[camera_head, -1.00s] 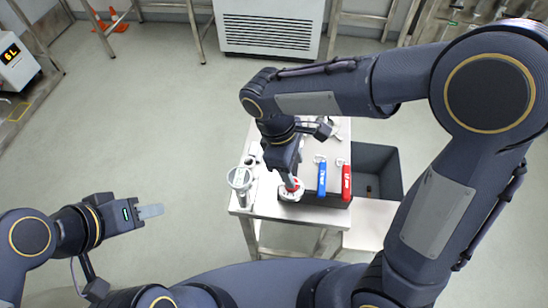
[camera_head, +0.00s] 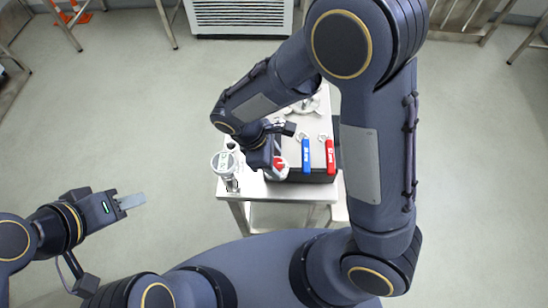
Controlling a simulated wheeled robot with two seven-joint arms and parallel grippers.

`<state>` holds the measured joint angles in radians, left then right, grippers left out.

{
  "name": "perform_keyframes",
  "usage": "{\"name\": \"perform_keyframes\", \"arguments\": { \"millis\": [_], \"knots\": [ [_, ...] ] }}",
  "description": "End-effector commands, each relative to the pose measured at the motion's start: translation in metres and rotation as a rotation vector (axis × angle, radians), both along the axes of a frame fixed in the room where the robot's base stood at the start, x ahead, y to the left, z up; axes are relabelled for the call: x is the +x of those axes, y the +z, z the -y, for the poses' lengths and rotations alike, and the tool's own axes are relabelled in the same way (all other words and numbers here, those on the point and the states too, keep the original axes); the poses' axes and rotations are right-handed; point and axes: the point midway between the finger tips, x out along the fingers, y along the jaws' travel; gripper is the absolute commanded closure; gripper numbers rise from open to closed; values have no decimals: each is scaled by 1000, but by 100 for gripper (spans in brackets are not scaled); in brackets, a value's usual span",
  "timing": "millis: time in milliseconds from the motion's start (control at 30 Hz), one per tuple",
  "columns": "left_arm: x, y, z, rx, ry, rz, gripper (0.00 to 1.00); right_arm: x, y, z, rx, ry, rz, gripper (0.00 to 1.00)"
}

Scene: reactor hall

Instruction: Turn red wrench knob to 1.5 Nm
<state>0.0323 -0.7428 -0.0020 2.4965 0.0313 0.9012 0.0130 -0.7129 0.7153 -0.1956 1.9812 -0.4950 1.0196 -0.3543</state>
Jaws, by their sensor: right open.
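The red wrench (camera_head: 330,157) stands by the dark box (camera_head: 312,178) on the small table, at the right of the blue wrench (camera_head: 306,156). Its knob is too small to make out. My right gripper (camera_head: 274,167) points down left of both wrenches, over a white round item with a red part (camera_head: 281,165). It is open; its fingertips are mostly hidden, and I cannot tell whether they touch this item. My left gripper (camera_head: 130,201) is out over the floor at the left, away from the table. Its fingers overlap in this view, with nothing visible in them.
A clear round container (camera_head: 227,168) stands at the left front corner of the table (camera_head: 260,189). A light-coloured metal part (camera_head: 308,105) lies at the back. The floor around is open.

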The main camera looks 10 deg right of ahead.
Motion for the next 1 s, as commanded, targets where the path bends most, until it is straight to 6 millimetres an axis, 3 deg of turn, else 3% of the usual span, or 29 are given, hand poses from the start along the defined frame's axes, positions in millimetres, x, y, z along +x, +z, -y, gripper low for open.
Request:
{"name": "perform_keyframes", "arguments": {
  "millis": [133, 467, 767, 1000],
  "knots": [
    [0, 0, 0, 0, 0, 0, 62, 0, 0, 0, 0, -1, 0, 51],
    [0, 0, 0, 0, 0, 0, 62, 0, 0, 0, 0, -1, 0, 93],
    [0, 0, 0, 0, 0, 0, 62, 0, 0, 0, 1, -41, 1, 93],
    [0, 0, 0, 0, 0, 0, 62, 2, 0, 1, 0, -178, 0, 93]
  ]
}}
